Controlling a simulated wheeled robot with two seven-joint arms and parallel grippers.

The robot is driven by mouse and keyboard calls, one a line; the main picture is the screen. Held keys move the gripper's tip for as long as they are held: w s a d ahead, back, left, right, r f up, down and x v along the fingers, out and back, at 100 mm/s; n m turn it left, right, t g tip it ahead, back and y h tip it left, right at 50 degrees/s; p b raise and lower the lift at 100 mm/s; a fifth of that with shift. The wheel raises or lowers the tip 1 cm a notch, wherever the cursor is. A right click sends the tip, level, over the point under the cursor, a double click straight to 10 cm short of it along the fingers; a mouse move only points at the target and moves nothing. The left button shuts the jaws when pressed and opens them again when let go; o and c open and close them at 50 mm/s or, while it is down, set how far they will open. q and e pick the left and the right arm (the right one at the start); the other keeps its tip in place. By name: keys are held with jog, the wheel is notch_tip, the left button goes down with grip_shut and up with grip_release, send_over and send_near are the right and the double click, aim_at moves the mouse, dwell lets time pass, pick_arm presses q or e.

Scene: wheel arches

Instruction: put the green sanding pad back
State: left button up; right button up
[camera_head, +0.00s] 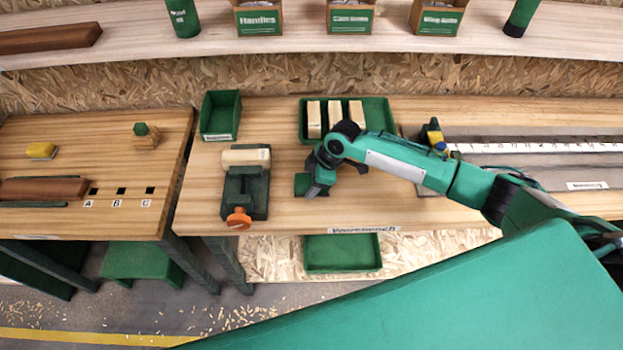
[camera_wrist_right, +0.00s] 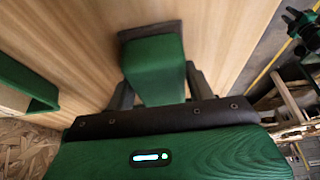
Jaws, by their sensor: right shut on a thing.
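The green sanding pad (camera_head: 302,183) is a small green block at the middle of the workbench, right of the vise, with my right gripper (camera_head: 316,187) on it. In the right wrist view, the pad (camera_wrist_right: 154,68) has a dark base and sits between the two fingers of the right gripper (camera_wrist_right: 160,85), which are shut on its sides. I cannot tell whether the pad touches the bench top. A small empty green bin (camera_head: 220,116) stands at the back left of the bench. My left gripper is not in view.
A green vise (camera_head: 245,190) with an orange knob holds a pale wood piece (camera_head: 245,157). A green tray (camera_head: 378,112) with 3 pale blocks lies behind my right arm. A measuring rail (camera_head: 530,147) is at right. A side table (camera_head: 60,140) stands left across a gap.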

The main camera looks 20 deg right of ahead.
jog(key=shift+f, duration=0.1)
jog(key=o, duration=1)
jog(key=b+v, duration=0.3)
jog(key=v, duration=0.7)
jog(key=shift+d+r+b, duration=0.1)
jog(key=shift+r+b, duration=0.25)
jog(key=shift+r, duration=0.05)
jog(key=shift+d+r, duration=0.25)
jog(key=shift+r, duration=0.45)
